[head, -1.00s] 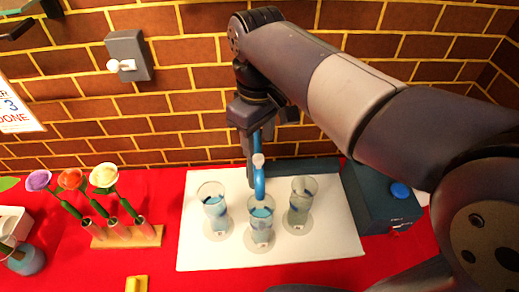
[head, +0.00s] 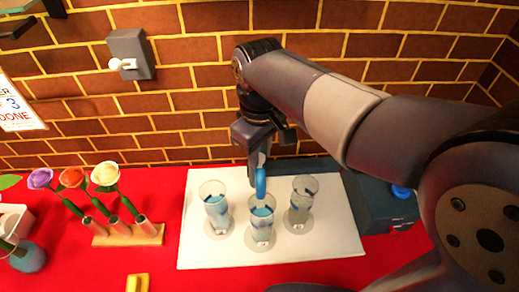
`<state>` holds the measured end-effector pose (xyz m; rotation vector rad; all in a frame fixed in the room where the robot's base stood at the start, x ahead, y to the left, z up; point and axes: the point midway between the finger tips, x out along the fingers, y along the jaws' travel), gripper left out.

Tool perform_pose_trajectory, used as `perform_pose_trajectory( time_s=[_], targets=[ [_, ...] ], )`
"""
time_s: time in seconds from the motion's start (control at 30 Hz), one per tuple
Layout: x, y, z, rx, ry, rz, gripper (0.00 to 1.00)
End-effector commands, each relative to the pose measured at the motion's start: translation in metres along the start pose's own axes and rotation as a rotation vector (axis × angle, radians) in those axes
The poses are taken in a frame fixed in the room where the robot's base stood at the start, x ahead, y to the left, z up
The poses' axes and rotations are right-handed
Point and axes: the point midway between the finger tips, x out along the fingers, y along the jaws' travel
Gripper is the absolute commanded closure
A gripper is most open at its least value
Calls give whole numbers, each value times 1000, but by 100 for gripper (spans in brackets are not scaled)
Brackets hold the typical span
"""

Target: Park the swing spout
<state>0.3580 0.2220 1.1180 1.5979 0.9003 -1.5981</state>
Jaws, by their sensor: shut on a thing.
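The blue swing spout (head: 261,187) hangs in the middle of the white board, its curved end above the middle glass (head: 262,222). My gripper (head: 257,165) comes down from above and is shut on the upper part of the spout; its fingers hide the grip point and the spout's white knob. A left glass (head: 216,210) and a right glass (head: 300,205) stand on either side of the middle one. All three appear to hold bluish liquid. The spout's base behind my gripper is mostly hidden.
The white board (head: 195,255) lies on a red table. A dark box with a blue button (head: 401,192) stands to the right. A wooden rack (head: 150,236) with three flowers stands to the left. A grey wall box with a white switch (head: 117,64) is on the brick wall.

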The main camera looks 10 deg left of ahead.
Motion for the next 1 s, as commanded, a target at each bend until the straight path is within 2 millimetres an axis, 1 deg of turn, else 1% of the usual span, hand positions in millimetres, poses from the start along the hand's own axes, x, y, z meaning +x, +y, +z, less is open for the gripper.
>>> perform_pose_trajectory(
  time_s=[0.03, 0.2, 0.67, 0.87, 1.0],
  targets=[
    [0, 0, 0, 0, 0, 0, 87],
    [0, 0, 0, 0, 0, 0, 100],
    [-1, 3, 3, -20, 1, 0, 100],
    [-2, 14, 12, -102, 1, 1, 100],
    [-2, 28, 22, -203, 1, 1, 100]
  ],
)
